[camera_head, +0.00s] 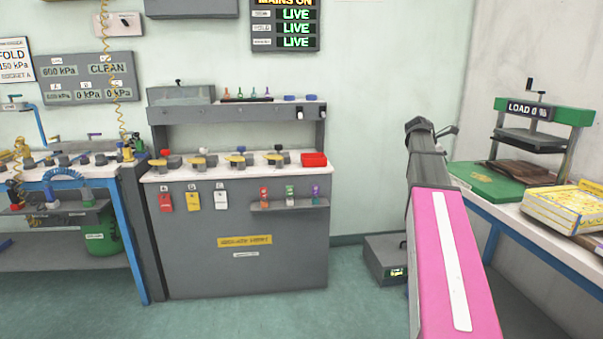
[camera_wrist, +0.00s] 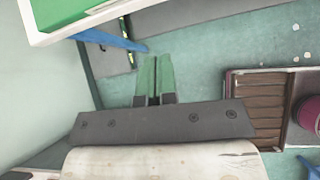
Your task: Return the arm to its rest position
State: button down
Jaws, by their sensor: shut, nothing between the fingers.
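My arm (camera_head: 445,250), pink with a white stripe, reaches forward and up on the right of the head view, beside the right-hand bench. Its dark far end stands in front of the pale wall, and the fingers cannot be made out there. In the wrist view my gripper (camera_wrist: 155,78) shows two green fingers side by side, closed together with nothing between them. They point over the green floor and touch nothing that I can see.
The right bench (camera_head: 465,182) holds a green mat (camera_head: 485,184), a press (camera_head: 540,112) and yellow books (camera_head: 565,207). A grey cabinet (camera_head: 240,235) stands left of centre. A low grey box (camera_head: 383,262) sits on the floor by my arm. Open floor (camera_head: 330,315) lies before the cabinet.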

jog(key=s+a+f+m+y, duration=0.1)
jog(key=s+a+f+m, duration=0.1)
jog(key=a+f, duration=0.4)
jog(key=s+a+f+m+y, duration=0.1)
jog(key=a+f+m, duration=0.15)
jog(key=f, duration=0.55)
jog(key=s+a+f+m+y, duration=0.3)
jog(key=s+a+f+m, duration=0.4)
jog(key=s+a+f, duration=0.3)
jog(key=s+a+f+m+g+y, duration=0.1)
jog(key=s+a+f+m+y, duration=0.2)
jog(key=s+a+f+m, duration=0.3)
jog(key=s+a+f, duration=0.5)
jog(key=a+f, duration=0.3)
jog(key=f, duration=0.2)
jog(key=shift+a+f+m, duration=0.2)
jog(key=shift+m, duration=0.15)
jog(key=shift+d, duration=0.1)
